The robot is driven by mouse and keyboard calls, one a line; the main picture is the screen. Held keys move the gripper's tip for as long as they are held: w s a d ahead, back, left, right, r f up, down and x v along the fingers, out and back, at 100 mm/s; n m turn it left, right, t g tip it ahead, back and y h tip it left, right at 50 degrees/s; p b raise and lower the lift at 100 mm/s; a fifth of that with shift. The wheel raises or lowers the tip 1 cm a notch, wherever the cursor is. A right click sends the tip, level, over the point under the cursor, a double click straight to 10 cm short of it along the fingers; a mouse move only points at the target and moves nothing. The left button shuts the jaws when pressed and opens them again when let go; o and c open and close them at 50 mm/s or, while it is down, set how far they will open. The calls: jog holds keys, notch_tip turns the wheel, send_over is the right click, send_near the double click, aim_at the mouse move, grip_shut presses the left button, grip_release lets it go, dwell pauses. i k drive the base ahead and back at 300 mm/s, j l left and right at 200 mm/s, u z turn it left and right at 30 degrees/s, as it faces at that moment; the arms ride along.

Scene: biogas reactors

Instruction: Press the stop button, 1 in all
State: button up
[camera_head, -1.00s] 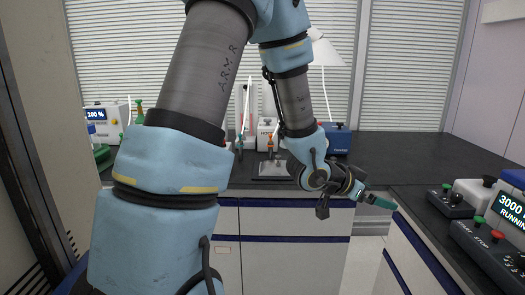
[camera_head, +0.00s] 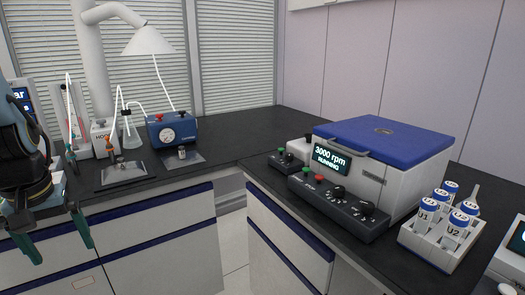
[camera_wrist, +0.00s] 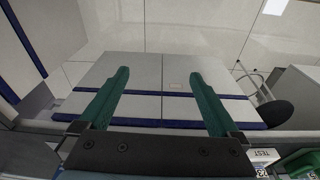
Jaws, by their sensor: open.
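The red stop button (camera_head: 320,177) sits on a dark control panel (camera_head: 345,212) in front of a centrifuge (camera_head: 385,160), just right of a green button (camera_head: 305,171). The centrifuge has a closed blue lid, and its display (camera_head: 331,158) reads 3000 rpm, RUNNING. My gripper (camera_head: 56,240) is at the far left in the head view, well away from the panel. In the wrist view my gripper (camera_wrist: 160,75) is open and empty, its green fingers apart over floor and cabinet fronts. The stop button does not show in the wrist view.
A smaller dark box (camera_head: 287,161) with a green button stands left of the panel. A rack (camera_head: 440,250) of blue-capped tubes stands to the right. A blue gauge unit (camera_head: 172,131) and a flask (camera_head: 132,137) stand on the left bench. The bench corner between is clear.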

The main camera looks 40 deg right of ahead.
aim_at(319, 177)
jog(key=z, duration=1.7)
